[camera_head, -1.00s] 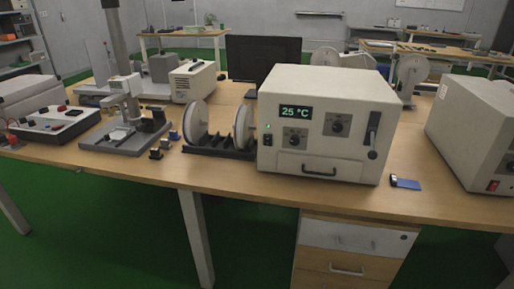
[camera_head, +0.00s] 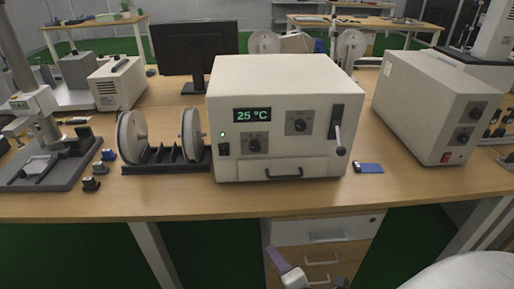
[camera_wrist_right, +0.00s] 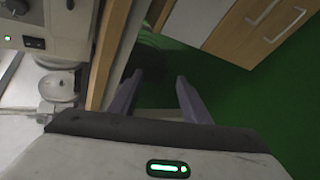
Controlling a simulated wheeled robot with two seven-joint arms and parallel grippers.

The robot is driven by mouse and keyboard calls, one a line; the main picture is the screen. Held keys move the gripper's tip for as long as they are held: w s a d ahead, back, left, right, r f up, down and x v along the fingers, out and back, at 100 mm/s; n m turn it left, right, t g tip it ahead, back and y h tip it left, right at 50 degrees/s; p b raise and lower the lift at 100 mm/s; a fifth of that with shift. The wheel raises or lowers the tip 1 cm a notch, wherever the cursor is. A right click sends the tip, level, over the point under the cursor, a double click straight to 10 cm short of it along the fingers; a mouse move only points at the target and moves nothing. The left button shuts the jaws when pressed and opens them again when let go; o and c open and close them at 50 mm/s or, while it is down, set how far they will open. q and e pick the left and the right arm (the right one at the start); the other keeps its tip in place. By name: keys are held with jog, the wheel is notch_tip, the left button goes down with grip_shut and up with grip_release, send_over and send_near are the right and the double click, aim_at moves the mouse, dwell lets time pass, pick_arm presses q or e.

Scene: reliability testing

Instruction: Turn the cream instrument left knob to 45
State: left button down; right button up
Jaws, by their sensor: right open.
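The cream instrument (camera_head: 285,80) stands on the table in the middle of the head view, its display (camera_head: 252,115) reading 25 °C. Its left knob (camera_head: 254,145) sits below the display, and the right knob (camera_head: 299,123) is higher and to the right. The knobs' pointer angles are too small to read surely. My right gripper (camera_head: 278,262) is low in the head view, in front of the table edge and below the instrument, apart from it. In the right wrist view its fingers (camera_wrist_right: 158,85) are spread with nothing between them. My left gripper is out of view.
A lever (camera_head: 338,140) sticks out at the instrument's right front, and a handle (camera_head: 284,173) at its bottom. A reel stand (camera_head: 165,158) is close on the left, a blue card-like item (camera_head: 369,168) on the right. A drawer cabinet (camera_head: 320,232) stands below. The table front is clear.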

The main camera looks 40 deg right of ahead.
notch_tip(320, 180, up, 4)
jog(key=w+d+n+t+h, duration=0.1)
jog(key=w+d+n, duration=0.15)
jog(key=n, duration=0.25)
jog(key=n+t+p, duration=0.3)
jog(key=n+t, duration=0.4)
jog(key=n, duration=1.6)
send_near(256, 148)
jog(key=x, duration=0.8)
jog(key=shift+p, duration=0.4)
jog(key=shift+c, duration=0.4)
